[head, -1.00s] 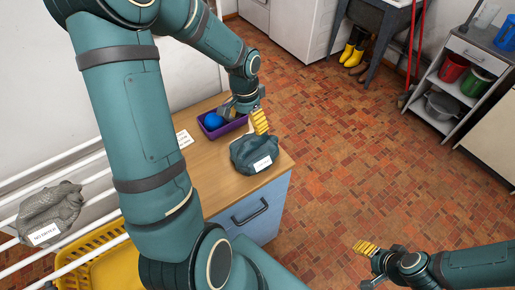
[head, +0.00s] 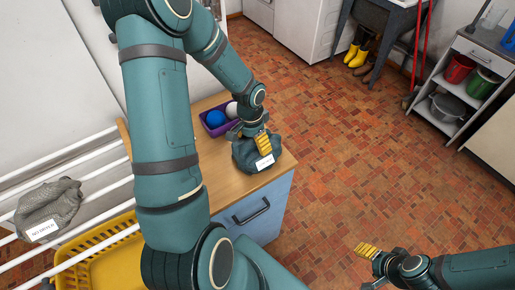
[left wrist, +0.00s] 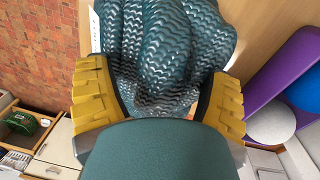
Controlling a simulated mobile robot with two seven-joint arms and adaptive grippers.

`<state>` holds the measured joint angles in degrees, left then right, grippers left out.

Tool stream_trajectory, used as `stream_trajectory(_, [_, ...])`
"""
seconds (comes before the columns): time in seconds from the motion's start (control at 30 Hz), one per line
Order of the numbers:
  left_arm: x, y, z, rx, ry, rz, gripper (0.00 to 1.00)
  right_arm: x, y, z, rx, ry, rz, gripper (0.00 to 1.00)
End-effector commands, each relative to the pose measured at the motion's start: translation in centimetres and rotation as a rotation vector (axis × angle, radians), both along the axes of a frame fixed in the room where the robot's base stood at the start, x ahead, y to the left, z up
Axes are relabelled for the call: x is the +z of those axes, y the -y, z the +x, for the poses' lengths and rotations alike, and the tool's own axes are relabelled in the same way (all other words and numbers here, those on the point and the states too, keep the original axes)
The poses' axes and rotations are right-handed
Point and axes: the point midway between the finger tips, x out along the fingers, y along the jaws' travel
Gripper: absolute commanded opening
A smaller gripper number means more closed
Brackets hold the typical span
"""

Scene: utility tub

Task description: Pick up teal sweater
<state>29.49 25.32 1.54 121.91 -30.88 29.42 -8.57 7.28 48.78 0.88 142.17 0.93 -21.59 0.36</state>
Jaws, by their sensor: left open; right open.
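The teal sweater (head: 246,154) is a dark, crumpled heap with a white label on the wooden top of a blue drawer cabinet. My left gripper (head: 263,142) is over it, its yellow fingers in front of the cloth in the head view. In the left wrist view, the knitted sweater (left wrist: 175,40) lies between the two spread yellow fingers of my left gripper (left wrist: 158,95). The gripper is open; contact with the cloth is hard to tell. My right gripper (head: 366,250) is open and empty over the tiled floor at the lower right.
A purple tray (head: 222,129) with a blue ball (head: 215,118) and a white ball stands behind the sweater. A grey knitted item (head: 48,207) hangs on white rails at left, above a yellow basket (head: 105,262). The floor right of the cabinet is clear.

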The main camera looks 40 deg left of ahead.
Motion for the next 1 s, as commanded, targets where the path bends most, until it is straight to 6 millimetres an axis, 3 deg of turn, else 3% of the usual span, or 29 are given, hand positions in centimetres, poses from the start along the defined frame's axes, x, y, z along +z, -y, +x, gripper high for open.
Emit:
stream_trajectory(0.07, [0.0,0.0,0.0,0.000,0.000,0.000,0.80,0.0,0.0,0.0,0.000,0.000,0.000,0.61])
stream_trajectory(0.1, [0.0,0.0,0.0,0.000,0.000,0.000,0.73,0.0,0.0,0.0,0.000,0.000,0.000,0.61])
stream_trajectory(0.3, [0.1,0.0,0.0,0.000,0.000,0.000,0.03,0.0,0.0,0.0,0.000,0.000,0.000,0.61])
stream_trajectory(0.33, [0.1,0.0,0.0,0.000,0.000,0.000,0.00,0.0,0.0,0.0,0.000,0.000,0.000,0.61])
stream_trajectory(0.67, [0.6,0.0,0.1,-0.001,0.003,0.002,0.00,0.1,0.0,0.0,0.000,0.000,0.000,0.61])
stream_trajectory(1.0, [6.6,-0.1,0.2,0.000,0.006,0.003,0.00,1.2,0.1,0.1,-0.001,0.002,0.002,0.61])
